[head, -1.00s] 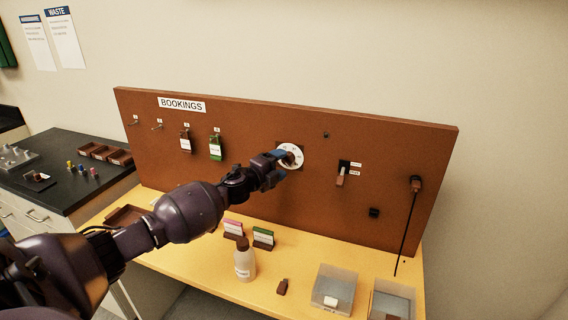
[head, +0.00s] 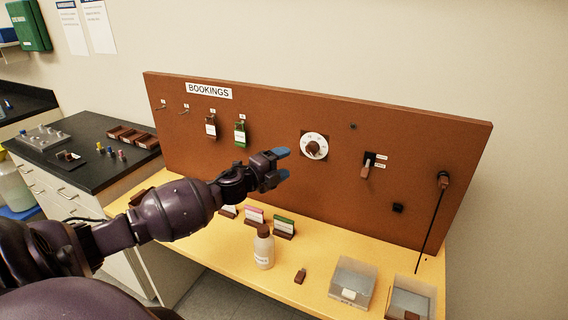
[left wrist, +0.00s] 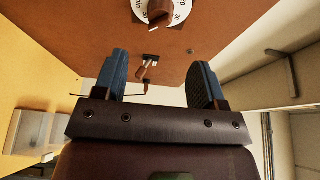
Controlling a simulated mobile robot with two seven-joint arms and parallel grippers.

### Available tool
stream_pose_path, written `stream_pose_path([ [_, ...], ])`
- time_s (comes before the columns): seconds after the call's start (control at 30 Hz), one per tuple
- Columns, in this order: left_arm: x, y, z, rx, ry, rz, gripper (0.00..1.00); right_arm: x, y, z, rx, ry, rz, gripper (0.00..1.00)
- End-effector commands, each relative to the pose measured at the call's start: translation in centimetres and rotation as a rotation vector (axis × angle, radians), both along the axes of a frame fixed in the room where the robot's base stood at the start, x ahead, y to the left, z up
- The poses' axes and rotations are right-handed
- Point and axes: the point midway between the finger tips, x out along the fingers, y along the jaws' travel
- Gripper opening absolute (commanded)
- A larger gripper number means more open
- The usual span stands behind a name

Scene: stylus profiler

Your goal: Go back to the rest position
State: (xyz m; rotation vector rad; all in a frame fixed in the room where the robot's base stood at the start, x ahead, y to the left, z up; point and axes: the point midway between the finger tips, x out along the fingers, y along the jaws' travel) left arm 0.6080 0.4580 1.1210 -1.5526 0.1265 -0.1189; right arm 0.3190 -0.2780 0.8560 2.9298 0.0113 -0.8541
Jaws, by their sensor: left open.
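My left gripper (head: 284,164) is open and empty in front of the brown board (head: 270,112), left of and below the round dial. In the left wrist view its two blue fingers (left wrist: 160,80) stand wide apart with nothing between them. The white dial with a brown knob (head: 314,147) is clear of the fingers in the head view; it also shows at the top of the left wrist view (left wrist: 160,10). My right gripper is not in view.
A white bottle (head: 263,250), a small brown tag (head: 300,276) and clear bins (head: 352,282) stand on the yellow table (head: 215,247) below. The board also carries hanging tags (head: 240,134), a switch (head: 367,166) and a corded plug (head: 443,180).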

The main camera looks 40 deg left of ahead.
Motion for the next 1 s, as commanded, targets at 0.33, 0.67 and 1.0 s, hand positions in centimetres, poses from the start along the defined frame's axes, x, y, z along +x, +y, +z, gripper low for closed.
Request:
stream_pose_path([
  [0.33,-0.2,-0.2,-0.3,-0.013,0.004,0.008,0.65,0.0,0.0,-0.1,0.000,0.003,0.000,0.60],
  [0.67,-7.2,-4.6,-7.6,-0.406,0.165,0.299,0.65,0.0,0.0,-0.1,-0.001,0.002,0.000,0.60],
  [1.0,-20.6,-10.6,-14.5,-0.881,0.536,0.739,0.65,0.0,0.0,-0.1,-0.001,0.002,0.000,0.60],
])
